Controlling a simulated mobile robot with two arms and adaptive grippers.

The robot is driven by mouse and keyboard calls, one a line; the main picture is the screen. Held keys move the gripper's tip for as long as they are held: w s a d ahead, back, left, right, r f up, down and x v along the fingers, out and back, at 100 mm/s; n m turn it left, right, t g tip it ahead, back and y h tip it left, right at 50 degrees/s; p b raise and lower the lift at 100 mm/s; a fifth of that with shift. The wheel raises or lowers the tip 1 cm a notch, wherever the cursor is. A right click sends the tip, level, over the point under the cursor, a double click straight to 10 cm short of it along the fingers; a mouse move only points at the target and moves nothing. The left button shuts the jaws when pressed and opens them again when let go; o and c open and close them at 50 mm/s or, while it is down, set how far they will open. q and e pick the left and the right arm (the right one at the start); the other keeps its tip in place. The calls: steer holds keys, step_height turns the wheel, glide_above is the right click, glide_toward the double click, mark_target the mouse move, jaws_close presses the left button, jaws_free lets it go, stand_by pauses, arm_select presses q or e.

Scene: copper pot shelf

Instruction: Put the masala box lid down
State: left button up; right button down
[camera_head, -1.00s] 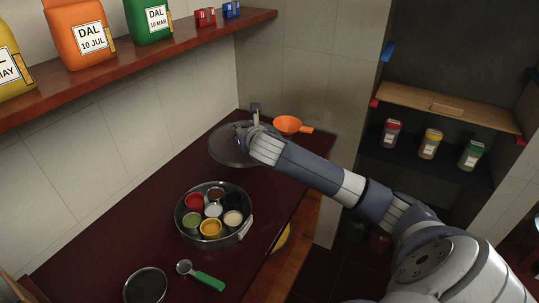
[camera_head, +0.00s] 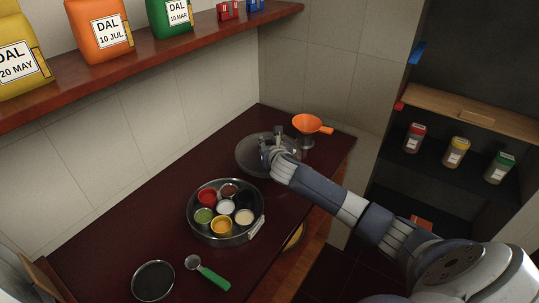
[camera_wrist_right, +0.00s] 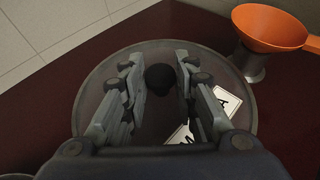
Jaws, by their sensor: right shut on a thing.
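The masala box lid (camera_head: 250,157) is a round, see-through grey disc at the far end of the dark counter. Its dark knob (camera_wrist_right: 160,79) and a white label (camera_wrist_right: 222,97) show in the wrist view. My right gripper (camera_head: 273,147) is above the lid, with its fingers (camera_wrist_right: 160,85) on both sides of the knob, shut on it. The lid looks level and close to the counter; I cannot tell whether it touches. The open masala box (camera_head: 190,228), with several spice cups, stands nearer. My left gripper is not in view.
An orange funnel (camera_head: 308,123) stands on a metal holder just beyond the lid, close to its right edge. A green-handled scoop (camera_head: 212,277) and a dark round dish (camera_head: 153,281) lie at the near end. Bare counter (camera_head: 165,200) lies left of the box.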

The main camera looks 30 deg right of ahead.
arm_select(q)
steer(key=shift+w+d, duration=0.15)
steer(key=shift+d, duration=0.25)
arm_select(e)
steer(key=shift+f, duration=2.1)
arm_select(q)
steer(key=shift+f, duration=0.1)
arm_select(e)
steer(key=c, duration=1.3)
jaws_free()
steer(key=shift+f, duration=0.1)
steer(key=shift+s+a+r, duration=0.15)
steer(key=shift+s+r, duration=0.1)
steer(key=shift+s, duration=0.1)
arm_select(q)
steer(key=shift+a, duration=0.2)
arm_select(e)
steer(key=v, duration=1.1)
steer(key=shift+s, duration=0.15)
steer(key=shift+a, duration=0.1)
